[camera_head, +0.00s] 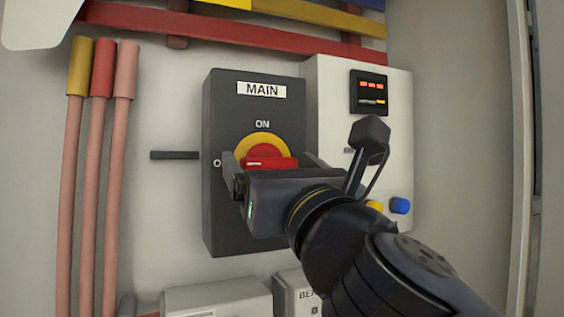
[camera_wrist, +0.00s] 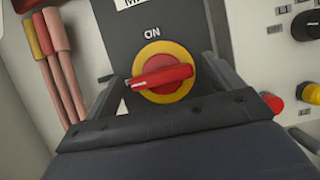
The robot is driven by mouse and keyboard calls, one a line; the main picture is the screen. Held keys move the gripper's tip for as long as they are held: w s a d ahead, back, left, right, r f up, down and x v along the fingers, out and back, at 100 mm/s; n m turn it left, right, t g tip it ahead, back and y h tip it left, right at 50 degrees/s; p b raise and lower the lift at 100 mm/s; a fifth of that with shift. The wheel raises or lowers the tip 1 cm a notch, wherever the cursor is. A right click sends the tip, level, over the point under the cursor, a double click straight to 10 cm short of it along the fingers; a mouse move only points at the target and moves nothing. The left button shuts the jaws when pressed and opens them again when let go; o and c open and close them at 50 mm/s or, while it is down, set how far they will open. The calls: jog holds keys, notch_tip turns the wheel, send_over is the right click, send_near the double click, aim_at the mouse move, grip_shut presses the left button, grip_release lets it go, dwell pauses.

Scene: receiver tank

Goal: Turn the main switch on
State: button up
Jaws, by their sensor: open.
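The main switch is a dark grey box (camera_head: 225,110) with a white MAIN label (camera_head: 261,90). Its red handle (camera_head: 268,162) sits on a yellow round plate (camera_head: 262,139), under the word ON. In the head view the handle lies about level. The wrist view shows the red handle (camera_wrist: 162,76) whole, slightly tilted in that picture. My gripper (camera_head: 270,160) is in front of the switch, its two fingers apart on either side of the handle. In the wrist view the open fingers (camera_wrist: 160,75) flank the yellow plate; I cannot tell whether they touch it.
A pale control box (camera_head: 390,130) with a red-lit display and a blue button (camera_head: 400,205) stands right of the switch. Pink cables (camera_head: 98,180) run down the left. Red and yellow bars (camera_head: 230,32) cross the top. Grey boxes (camera_head: 217,298) sit below.

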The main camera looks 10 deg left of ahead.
jog(key=shift+w+a+r, duration=0.1)
jog(key=shift+w, duration=0.05)
jog(key=c, duration=1)
